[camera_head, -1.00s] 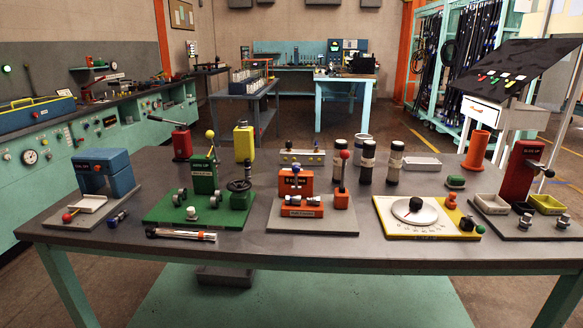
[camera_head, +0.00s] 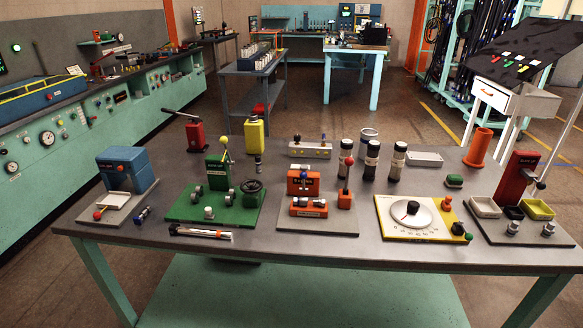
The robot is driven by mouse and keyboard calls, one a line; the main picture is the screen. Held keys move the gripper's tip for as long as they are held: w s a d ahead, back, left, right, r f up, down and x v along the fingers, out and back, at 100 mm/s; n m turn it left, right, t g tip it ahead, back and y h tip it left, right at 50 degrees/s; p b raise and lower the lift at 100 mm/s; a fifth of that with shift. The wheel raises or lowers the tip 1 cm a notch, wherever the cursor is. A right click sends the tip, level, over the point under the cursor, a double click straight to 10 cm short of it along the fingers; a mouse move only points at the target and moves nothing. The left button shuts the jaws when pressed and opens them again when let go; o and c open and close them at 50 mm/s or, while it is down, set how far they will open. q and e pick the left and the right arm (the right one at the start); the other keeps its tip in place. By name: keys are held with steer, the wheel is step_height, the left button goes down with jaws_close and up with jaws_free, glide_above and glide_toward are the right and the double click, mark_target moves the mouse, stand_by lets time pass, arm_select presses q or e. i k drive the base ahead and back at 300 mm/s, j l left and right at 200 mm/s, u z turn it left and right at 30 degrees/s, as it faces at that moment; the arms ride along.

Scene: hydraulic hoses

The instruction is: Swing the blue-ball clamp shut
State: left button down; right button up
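Other levers show different balls: a yellow one on the green press (camera_head: 218,173), a red one beside the orange fixture (camera_head: 306,185), and a red one at the blue machine (camera_head: 124,169) on the left. Neither of my grippers shows in the view.
The dark table (camera_head: 270,248) is crowded. Black cylinders (camera_head: 372,160) stand right of the silver block. A white dial on a yellow plate (camera_head: 412,214), a red stand (camera_head: 514,180) and an orange tube (camera_head: 478,147) fill the right. A narrow strip along the front edge is clear.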

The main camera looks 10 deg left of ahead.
mark_target(304, 175)
steer(key=j+z, duration=0.15)
steer(key=z, duration=0.5)
steer(key=i+j+z, duration=0.1)
steer(key=j+z, duration=0.35)
steer(key=j, duration=0.85)
steer(key=k+j+z, duration=0.15)
steer(key=j+z, duration=0.25)
steer(key=j, duration=0.9)
